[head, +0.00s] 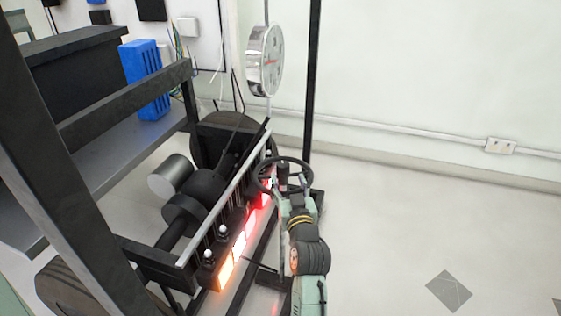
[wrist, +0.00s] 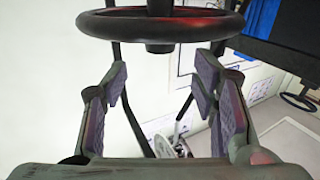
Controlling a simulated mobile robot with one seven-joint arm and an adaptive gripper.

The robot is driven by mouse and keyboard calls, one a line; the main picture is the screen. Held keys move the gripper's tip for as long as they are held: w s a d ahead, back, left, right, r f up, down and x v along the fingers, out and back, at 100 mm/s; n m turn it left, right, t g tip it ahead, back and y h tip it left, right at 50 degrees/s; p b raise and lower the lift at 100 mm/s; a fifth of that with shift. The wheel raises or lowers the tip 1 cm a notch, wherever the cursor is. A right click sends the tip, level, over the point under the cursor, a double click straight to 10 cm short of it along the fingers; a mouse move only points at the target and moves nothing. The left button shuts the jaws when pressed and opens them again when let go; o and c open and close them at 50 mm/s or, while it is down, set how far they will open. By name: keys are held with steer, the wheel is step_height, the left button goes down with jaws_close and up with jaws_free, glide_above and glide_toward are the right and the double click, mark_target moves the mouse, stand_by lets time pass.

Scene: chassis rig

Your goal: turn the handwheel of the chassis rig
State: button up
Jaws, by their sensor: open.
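The handwheel is a dark ring with a central hub. In the wrist view its rim (wrist: 160,27) crosses the top of the picture, just beyond the fingertips. In the head view the handwheel (head: 256,176) stands at the right end of the chassis rig (head: 188,262), partly covered by my arm. My gripper (wrist: 162,75) is open, with a finger on each side of an empty gap below the rim. I cannot tell whether either finger touches the rim. In the head view my gripper (head: 284,187) is at the wheel, its fingers hard to make out.
Glowing red and orange lamps (head: 239,243) line the rig beside my arm. A round gauge (head: 265,61) hangs above the wheel, near a dark upright post (head: 314,80). The floor at right is clear.

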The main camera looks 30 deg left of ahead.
mark_target(284, 168)
steer(key=p+x, duration=0.1)
steer(key=x, duration=0.7)
steer(key=shift+w+a, duration=0.3)
steer(key=shift+c, duration=0.4)
jaws_close()
